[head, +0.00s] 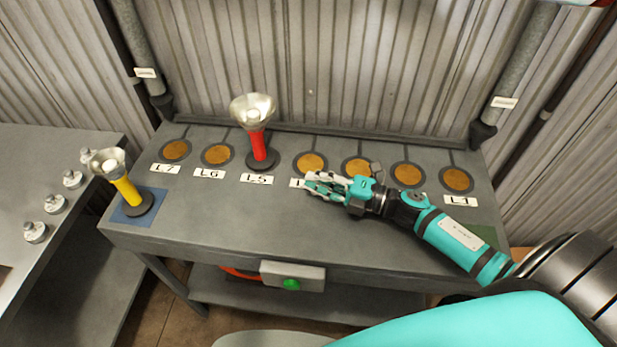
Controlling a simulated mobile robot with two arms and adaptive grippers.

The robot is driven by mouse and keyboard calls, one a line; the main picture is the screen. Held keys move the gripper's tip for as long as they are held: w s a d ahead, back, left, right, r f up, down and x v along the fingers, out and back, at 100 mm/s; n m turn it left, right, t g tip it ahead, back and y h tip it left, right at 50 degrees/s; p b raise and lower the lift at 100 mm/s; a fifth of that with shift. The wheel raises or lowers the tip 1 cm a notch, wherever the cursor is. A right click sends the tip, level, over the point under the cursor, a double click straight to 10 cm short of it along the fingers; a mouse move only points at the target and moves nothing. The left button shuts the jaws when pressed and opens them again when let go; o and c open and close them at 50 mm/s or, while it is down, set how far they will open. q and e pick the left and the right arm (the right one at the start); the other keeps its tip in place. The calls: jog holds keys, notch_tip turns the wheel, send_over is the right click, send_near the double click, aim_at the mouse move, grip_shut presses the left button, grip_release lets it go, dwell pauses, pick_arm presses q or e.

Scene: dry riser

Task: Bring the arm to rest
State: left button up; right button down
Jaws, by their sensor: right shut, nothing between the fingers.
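My right gripper (322,187) is shut and empty. It reaches in from the right over the grey bench (220,226), with its fingers pointing left and partly covering a label in the row. My right arm (455,240) is teal and black and stretches across the right half of the bench. A red lamp-like stand (258,145) with a silver cone top stands upright behind the L5 label, left of the gripper and apart from it. A yellow one (127,190) stands on a blue square at the bench's left end. My left gripper is not in view.
Copper discs (175,150) line the bench's back, with labels in front. A box with a green button (291,284) is on the bench's front. Pipes (500,98) rise at both back corners. A side table (60,160) at left holds several metal fittings. The bench's left-middle front is clear.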

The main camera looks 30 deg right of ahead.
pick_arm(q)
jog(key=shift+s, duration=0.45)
pick_arm(e)
jog(key=shift+s+r, duration=0.1)
